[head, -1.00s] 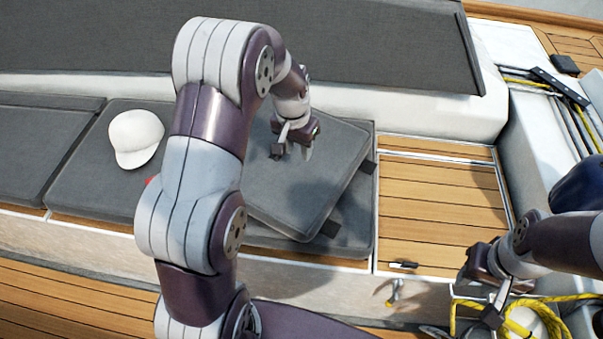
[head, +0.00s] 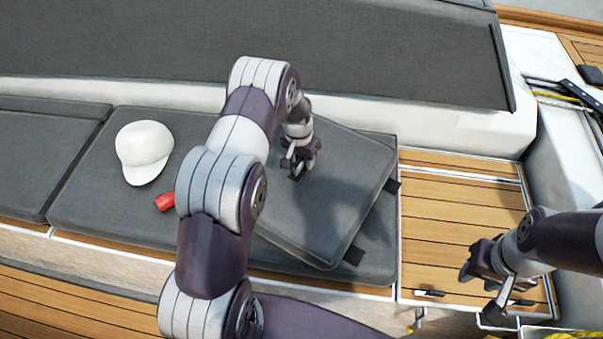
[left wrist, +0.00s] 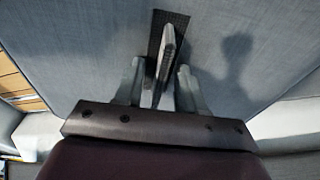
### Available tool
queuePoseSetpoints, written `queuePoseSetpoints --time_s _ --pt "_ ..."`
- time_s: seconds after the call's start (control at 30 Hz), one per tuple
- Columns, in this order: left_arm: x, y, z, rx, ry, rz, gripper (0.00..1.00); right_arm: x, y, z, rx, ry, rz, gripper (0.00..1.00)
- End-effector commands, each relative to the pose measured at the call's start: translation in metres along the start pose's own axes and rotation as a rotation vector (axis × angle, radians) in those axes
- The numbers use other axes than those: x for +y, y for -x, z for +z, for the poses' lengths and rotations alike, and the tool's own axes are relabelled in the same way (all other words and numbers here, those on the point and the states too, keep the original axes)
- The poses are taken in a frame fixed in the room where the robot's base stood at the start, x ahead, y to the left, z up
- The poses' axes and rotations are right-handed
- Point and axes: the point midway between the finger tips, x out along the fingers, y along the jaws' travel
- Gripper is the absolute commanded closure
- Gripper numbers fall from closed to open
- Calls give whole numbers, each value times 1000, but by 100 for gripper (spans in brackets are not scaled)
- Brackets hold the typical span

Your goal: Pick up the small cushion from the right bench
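The small cushion (head: 325,225) is a dark grey square pad with dark tabs along its edge. It lies turned at an angle on top of the longer grey bench cushion (head: 110,195). My left gripper (head: 297,172) is above its upper left part; my arm hides its left side. In the left wrist view a grey strap-like handle (left wrist: 166,50) stands up from a dark patch on the cushion (left wrist: 90,40). The left fingers (left wrist: 160,78) stand on either side of the handle with narrow gaps, so they look open. My right gripper (head: 480,290) looks open and empty at the right.
A white cap (head: 145,150) and a red cylindrical object (head: 165,202) lie on the bench cushion to the left. A bare wooden slatted seat (head: 450,215) is to the right. A grey backrest panel (head: 250,50) runs behind the bench.

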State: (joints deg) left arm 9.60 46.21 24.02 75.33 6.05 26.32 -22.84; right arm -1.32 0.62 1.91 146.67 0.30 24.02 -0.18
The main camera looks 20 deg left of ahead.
Motion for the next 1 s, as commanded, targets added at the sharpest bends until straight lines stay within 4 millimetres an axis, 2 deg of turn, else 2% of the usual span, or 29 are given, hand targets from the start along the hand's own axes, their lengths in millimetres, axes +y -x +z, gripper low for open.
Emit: queuePoseSetpoints --time_s 0.63,0.67,0.7,0.77,0.8,1.0 --pt "0 -5 1 0 0 0 61 0 -3 0 0 0 0 60" --pt "0 -4 1 0 0 0 64 0 -3 0 0 0 0 60" --pt "0 -4 1 0 0 0 77 0 -3 0 0 0 0 60" --pt "0 -4 1 0 0 0 96 0 -3 0 0 0 0 60" --pt "0 -4 1 0 0 0 100 0 -3 0 0 0 0 60" --pt "0 -4 1 0 0 0 100 0 -3 0 0 0 0 60"
